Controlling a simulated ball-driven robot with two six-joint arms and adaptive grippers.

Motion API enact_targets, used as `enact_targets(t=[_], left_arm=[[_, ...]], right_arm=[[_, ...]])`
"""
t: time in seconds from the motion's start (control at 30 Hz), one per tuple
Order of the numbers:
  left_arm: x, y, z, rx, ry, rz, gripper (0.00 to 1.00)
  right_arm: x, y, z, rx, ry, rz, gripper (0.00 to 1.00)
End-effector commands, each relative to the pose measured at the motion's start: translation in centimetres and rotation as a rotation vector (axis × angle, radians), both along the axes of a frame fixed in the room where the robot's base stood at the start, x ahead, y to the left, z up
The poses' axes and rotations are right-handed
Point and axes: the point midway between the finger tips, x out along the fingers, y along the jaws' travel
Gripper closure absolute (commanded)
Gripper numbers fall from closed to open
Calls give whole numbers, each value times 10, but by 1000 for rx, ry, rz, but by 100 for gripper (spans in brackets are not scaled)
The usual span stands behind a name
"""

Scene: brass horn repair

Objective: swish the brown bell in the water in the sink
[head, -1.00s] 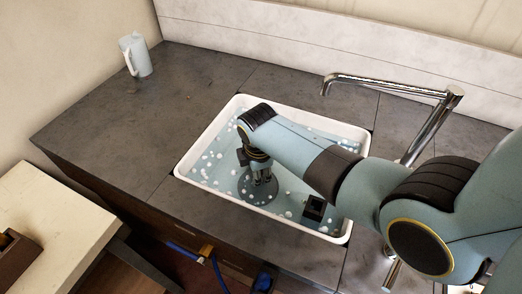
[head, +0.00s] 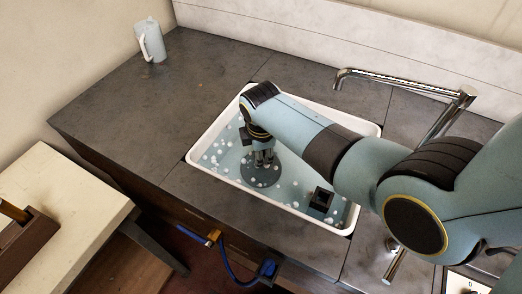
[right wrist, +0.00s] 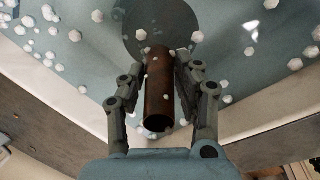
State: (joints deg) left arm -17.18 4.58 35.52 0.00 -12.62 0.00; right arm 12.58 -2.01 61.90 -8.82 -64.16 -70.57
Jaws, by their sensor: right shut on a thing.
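My right gripper (head: 264,158) reaches down into the white sink (head: 203,168), left of its middle. In the right wrist view its fingers (right wrist: 161,85) are shut on a brown tube (right wrist: 158,92), which I take for the brown bell. The tube's open end faces the camera, and its far end points toward the water. Bluish water (head: 290,185) with many white bubbles fills the sink. A dark round disc (head: 261,172) shows below the fingertips; I cannot tell whether it is a drain or the bell's flare. My left gripper is not in view.
A small black open box (head: 321,199) is in the sink at front right. A pale jug (head: 150,42) stands on the grey counter (head: 130,105), whose left part is mostly clear.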

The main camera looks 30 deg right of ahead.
Motion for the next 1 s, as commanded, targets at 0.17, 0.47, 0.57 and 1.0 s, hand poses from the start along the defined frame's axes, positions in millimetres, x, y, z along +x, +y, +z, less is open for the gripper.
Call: enact_targets(t=[0.17, 0.47, 0.57, 1.0], left_arm=[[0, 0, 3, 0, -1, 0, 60], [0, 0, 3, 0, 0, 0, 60], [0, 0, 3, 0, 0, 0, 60], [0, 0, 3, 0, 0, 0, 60]], right_arm=[[1, 0, 24, 0, -3, -1, 100], [1, 0, 65, 0, -3, 0, 100], [1, 0, 78, 0, -3, 0, 100], [1, 0, 136, 0, -3, 0, 100]])
